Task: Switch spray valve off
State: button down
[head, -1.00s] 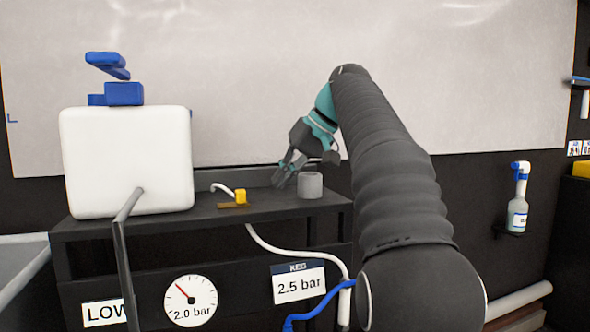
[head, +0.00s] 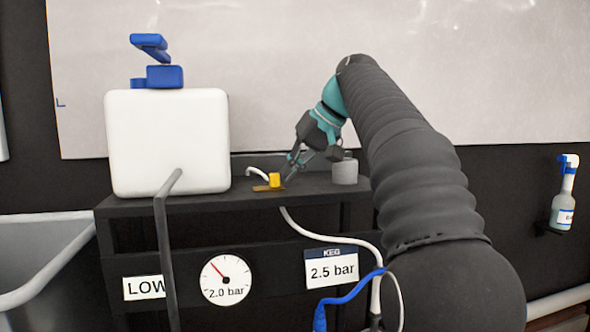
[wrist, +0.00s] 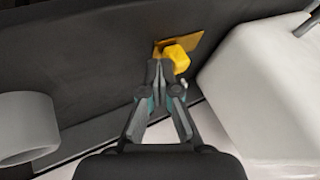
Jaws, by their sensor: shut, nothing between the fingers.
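The spray valve shows as a small yellow knob (head: 275,180) on a flat brass-coloured plate (head: 262,188), on the dark shelf between the white tank and the grey cylinder. In the wrist view the yellow knob (wrist: 176,58) sits just beyond my fingertips, with its plate (wrist: 190,40) behind it. My gripper (head: 289,177) is shut and empty, its tips close beside the knob. The same gripper shows in the wrist view (wrist: 160,68). I cannot tell whether the tips touch the knob.
A white tank (head: 165,140) with a blue pump handle (head: 150,45) stands left of the valve. A grey cylinder (head: 345,172) stands to its right. A white hose (head: 330,236) runs below the dark shelf (head: 220,203). A gauge (head: 226,280) reads about 2.0 bar, beside a LOW sign (head: 145,287).

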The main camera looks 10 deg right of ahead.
aim_at(273, 174)
jog(key=a, duration=0.3)
jog(key=d, duration=0.1)
jog(key=d+p, duration=0.1)
jog(key=d, duration=0.1)
jog(key=d+p, duration=0.1)
jog(key=shift+s+d+r, duration=0.1)
jog(key=shift+d+r, duration=0.25)
jog(key=shift+r, duration=0.05)
jog(key=p+v, duration=0.2)
jog(key=v, duration=0.7)
jog(key=shift+s, duration=0.15)
